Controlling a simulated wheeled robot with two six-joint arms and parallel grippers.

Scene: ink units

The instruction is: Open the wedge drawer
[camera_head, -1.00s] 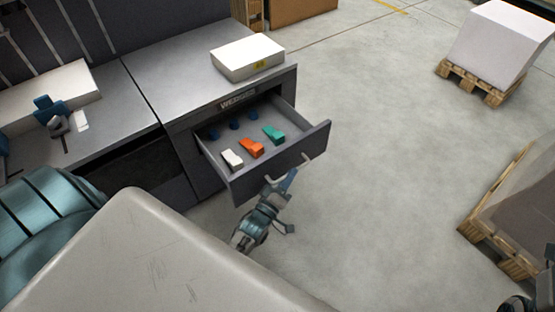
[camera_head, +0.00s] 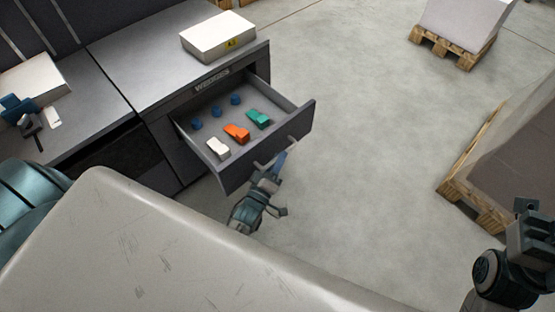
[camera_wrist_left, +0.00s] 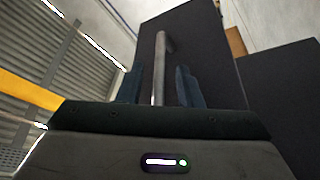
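The wedge drawer (camera_head: 262,150) stands pulled out of the grey cabinet, under a label that starts with "WE". Inside lie a white wedge (camera_head: 218,148), an orange wedge (camera_head: 236,132), a green wedge (camera_head: 258,119) and several blue round pieces (camera_head: 216,111). My left gripper (camera_head: 274,168) is at the bar handle (camera_head: 293,139) on the drawer front. In the left wrist view the handle bar (camera_wrist_left: 159,70) stands between the two fingers of my left gripper (camera_wrist_left: 160,88), with gaps on both sides. My right gripper (camera_head: 528,222) is at the right edge, away from the drawer; its fingers are unclear.
A white box (camera_head: 218,36) with a yellow label sits on the cabinet top. Wooden pallets with loads stand at the upper right (camera_head: 440,48) and right (camera_head: 470,200). The floor (camera_head: 360,140) between drawer and pallets is clear.

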